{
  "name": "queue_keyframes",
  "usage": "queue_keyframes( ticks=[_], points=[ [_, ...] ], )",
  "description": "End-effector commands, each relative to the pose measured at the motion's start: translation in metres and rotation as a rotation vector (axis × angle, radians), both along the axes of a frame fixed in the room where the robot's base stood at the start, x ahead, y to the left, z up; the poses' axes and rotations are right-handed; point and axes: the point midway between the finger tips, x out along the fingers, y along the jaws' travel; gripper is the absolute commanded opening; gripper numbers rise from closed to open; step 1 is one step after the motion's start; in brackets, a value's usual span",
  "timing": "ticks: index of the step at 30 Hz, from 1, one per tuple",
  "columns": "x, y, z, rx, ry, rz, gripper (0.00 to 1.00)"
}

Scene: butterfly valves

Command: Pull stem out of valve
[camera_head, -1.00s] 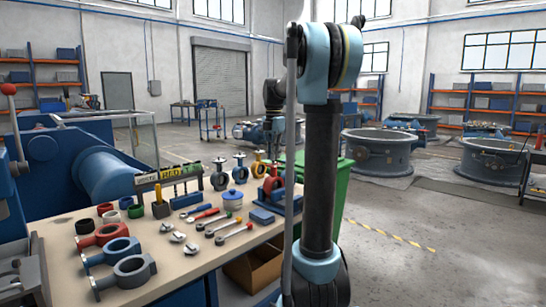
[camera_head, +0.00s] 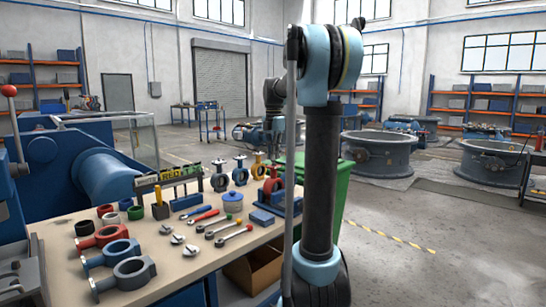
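A red ring-shaped valve body (camera_head: 274,187) stands at the right end of the workbench, beside a blue block (camera_head: 262,217). My arm passes close to its right side, and I cannot make out a stem in it. My arm's far part reaches down behind the column towards this valve. My gripper (camera_head: 273,150) is small and dark just above the valve, partly merged with the background. I cannot tell whether it touches anything or how its fingers stand. Several rods with coloured knobs (camera_head: 236,234) lie on the bench in front.
A green bin (camera_head: 338,190) stands right of the bench. Open floor lies further right.

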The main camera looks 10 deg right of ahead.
Motion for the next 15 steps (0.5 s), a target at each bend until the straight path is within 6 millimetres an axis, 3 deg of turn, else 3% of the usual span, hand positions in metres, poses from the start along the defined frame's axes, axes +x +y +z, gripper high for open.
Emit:
queue_keyframes(
  ticks=[15],
  points=[
    [0.0015,0.0011,0.0046,0.002,-0.003,0.001,0.00]
  ],
)
